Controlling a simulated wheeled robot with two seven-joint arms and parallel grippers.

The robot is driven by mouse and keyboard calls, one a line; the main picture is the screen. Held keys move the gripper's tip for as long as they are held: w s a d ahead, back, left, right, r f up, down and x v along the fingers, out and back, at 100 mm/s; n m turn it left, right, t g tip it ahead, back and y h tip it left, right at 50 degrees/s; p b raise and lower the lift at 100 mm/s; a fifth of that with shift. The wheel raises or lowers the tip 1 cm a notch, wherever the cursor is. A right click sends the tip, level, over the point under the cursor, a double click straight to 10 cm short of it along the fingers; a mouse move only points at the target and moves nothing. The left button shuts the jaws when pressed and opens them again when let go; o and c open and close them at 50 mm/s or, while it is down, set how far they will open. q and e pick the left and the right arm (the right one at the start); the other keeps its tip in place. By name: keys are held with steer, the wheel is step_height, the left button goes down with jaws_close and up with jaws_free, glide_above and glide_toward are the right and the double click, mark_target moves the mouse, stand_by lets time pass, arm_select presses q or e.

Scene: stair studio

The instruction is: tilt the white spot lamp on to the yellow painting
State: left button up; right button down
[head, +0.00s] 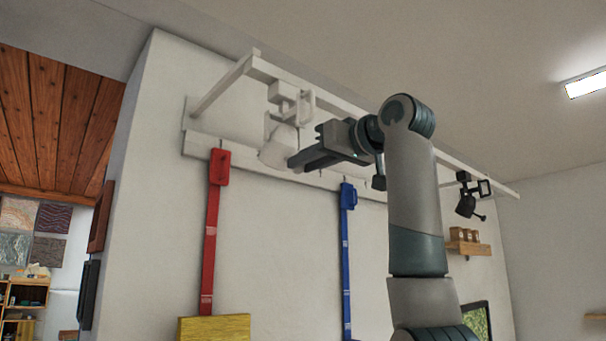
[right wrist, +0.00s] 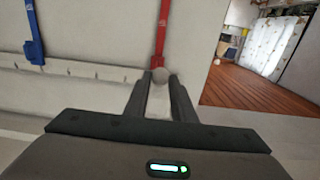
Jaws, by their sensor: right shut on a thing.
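The white spot lamp (head: 277,146) hangs from the white rail at upper centre in the head view, its head tilted downward. My right gripper (head: 293,163) reaches it from the right and is shut on a pale handle of the lamp. In the right wrist view a round pale knob (right wrist: 161,74) shows at the tips of the gripper's two fingers (right wrist: 160,88), with a pale stem between them. The yellow painting (head: 213,328) is at the bottom of the head view, below the red strap; only its top shows. My left gripper is not in view.
The white rail frame (head: 345,107) runs along the wall top. A black spot lamp (head: 467,203) hangs farther right. A red strap (head: 211,235) and a blue strap (head: 347,260) hang on the wall. A small shelf with jars (head: 468,248) is behind my right arm.

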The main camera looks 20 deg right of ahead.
steer(key=shift+s+d+r, duration=0.2)
steer(key=shift+s+r, duration=0.1)
steer(key=shift+r, duration=0.25)
steer(key=shift+s+d+r, duration=0.15)
steer(key=shift+s+r, duration=0.15)
steer(key=shift+r, duration=0.25)
steer(key=c, duration=1.5)
jaws_free()
steer(key=shift+a, duration=0.1)
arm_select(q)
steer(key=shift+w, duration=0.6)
arm_select(e)
steer(key=shift+a+f, duration=0.15)
steer(key=shift+a, duration=0.05)
arm_select(q)
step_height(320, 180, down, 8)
steer(key=b, duration=0.7)
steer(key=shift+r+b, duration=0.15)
steer(key=shift+b, duration=0.15)
arm_select(e)
steer(key=v, duration=1.7)
steer(key=shift+s, duration=0.3)
